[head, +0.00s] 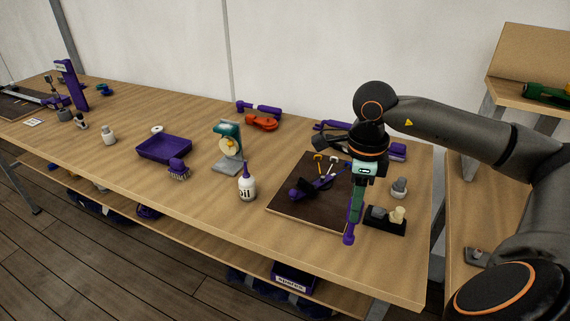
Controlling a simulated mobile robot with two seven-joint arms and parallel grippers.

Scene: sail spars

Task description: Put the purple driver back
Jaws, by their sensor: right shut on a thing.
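My right gripper (356,205) points down over the right front corner of the dark board and is shut on the purple driver (349,239). Only the driver's purple end shows, below the fingers; the rest is hidden by the gripper. A small black holder (385,228) stands just right of the gripper, with a cream knobbed piece and a dark grey piece in it. My left gripper is not in view.
The dark board (290,212) carries a purple fixture (308,190) and small orange- and white-tipped tools. A grey knobbed piece (399,188) stands behind the holder. An oil bottle (247,187), a teal-and-grey stand (228,150) and a purple tray (165,149) are left.

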